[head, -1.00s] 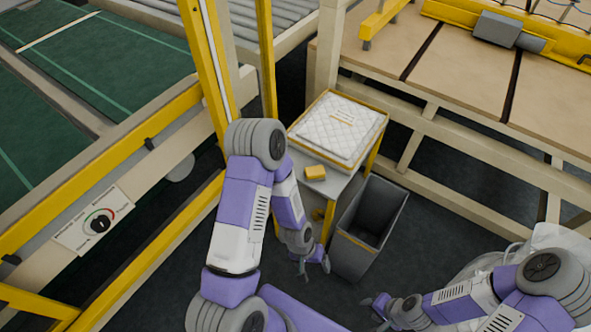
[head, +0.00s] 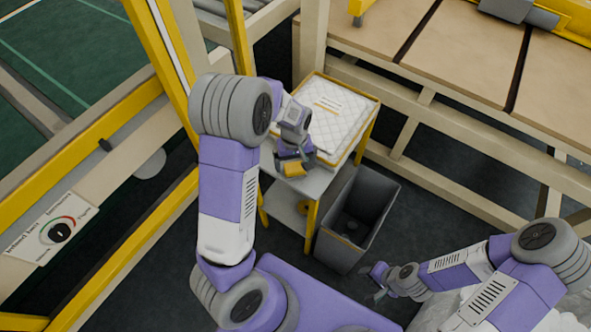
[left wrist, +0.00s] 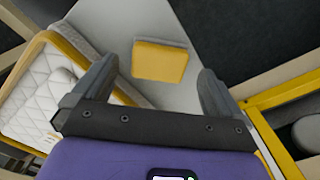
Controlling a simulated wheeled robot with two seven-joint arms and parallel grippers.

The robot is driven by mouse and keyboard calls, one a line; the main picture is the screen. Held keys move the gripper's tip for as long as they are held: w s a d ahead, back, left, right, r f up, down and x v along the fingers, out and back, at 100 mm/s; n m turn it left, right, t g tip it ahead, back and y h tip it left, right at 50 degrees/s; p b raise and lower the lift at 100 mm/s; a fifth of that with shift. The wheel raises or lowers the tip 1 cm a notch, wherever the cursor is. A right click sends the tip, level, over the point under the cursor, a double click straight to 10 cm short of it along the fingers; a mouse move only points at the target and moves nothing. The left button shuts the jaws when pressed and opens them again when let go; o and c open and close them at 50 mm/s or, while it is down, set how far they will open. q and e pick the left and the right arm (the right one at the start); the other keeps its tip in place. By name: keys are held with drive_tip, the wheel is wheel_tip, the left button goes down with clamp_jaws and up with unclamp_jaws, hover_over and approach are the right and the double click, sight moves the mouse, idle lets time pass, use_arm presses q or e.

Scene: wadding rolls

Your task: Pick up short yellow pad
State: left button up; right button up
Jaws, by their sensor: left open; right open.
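The short yellow pad (head: 293,170) lies on the bare front part of a small grey table (head: 318,183). In the left wrist view the pad (left wrist: 160,61) shows as a small yellow block between and beyond the fingers. My left gripper (head: 293,163) is open above the pad, its two fingers apart (left wrist: 150,85) with nothing between them but the view of the pad and tabletop. I cannot tell that either finger touches the pad.
A white quilted pad stack (head: 335,115) in a yellow-edged tray fills the back of the table. A dark grey bin (head: 345,225) stands on the floor to its right. A yellow post (head: 160,60) and a machine frame are at left, a beige workbench (head: 465,60) behind.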

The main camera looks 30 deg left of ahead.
sight(295, 167)
use_arm(q)
wheel_tip(295, 167, down, 4)
drive_tip(key=shift+w+r+b, duration=0.1)
drive_tip(key=shift+r+b, duration=0.1)
drive_tip(key=shift+b, duration=0.4)
drive_tip(key=c, duration=1.1)
wheel_tip(295, 167, up, 10)
drive_tip(key=p, duration=0.3)
drive_tip(key=shift+r+p, duration=0.1)
drive_tip(key=shift+p, duration=0.3)
